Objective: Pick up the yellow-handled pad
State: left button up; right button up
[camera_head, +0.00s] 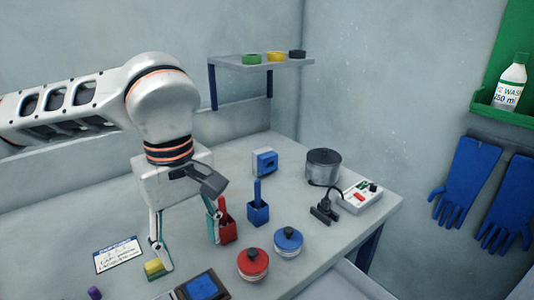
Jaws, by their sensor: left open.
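A small yellow block (153,267), which looks like the yellow-handled pad, lies on the table at the lower left. Part of it is hidden behind a finger of my left gripper (190,254). My left gripper points down with its two fingers spread wide, and nothing is held between them. Its left fingertip is right at the yellow block; I cannot tell whether they touch. Its right fingertip is beside the red holder (228,234). My right gripper is not in view.
A blue holder (258,215), a red-lidded jar (253,262) and a blue-lidded jar (288,240) stand to the right. A dark tray with a blue pad (202,287) is at the front. A label card (118,255) lies left. A grey pot (323,168) stands farther back.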

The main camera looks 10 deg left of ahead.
aim_at(155, 269)
jog(key=k, duration=1.5)
